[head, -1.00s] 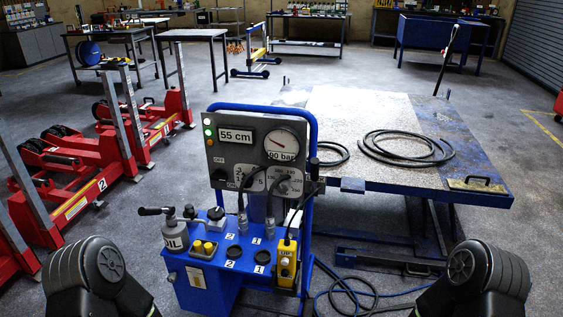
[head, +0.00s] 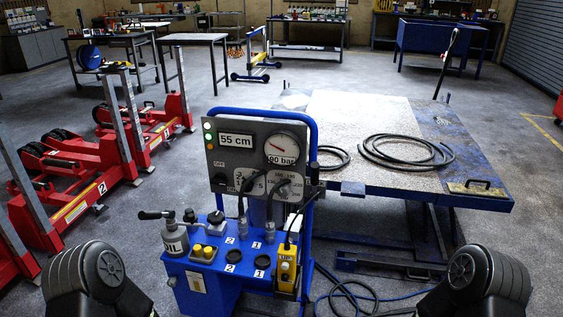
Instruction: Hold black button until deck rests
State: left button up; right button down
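The blue power unit (head: 205,283) stands in front of me. Its grey panel (head: 225,160) carries a display (head: 236,140) reading 55 cm and a round pressure gauge (head: 281,148). A yellow hand control (head: 288,267) hangs at the unit's right side; its buttons are too small to tell apart. Round black parts (head: 262,262) marked 1 and 2 sit on the unit's top. The lift table's deck (head: 335,115) stands raised behind it, with its legs showing beneath. Neither gripper is in view; only links of my arms show at the bottom corners.
Coiled black hose (head: 405,151) and a yellow plate with a handle (head: 478,187) lie on the deck. Cables (head: 350,292) lie on the floor right of the unit. Red lifting columns (head: 130,150) stand at the left. Open floor lies behind, before the workbenches.

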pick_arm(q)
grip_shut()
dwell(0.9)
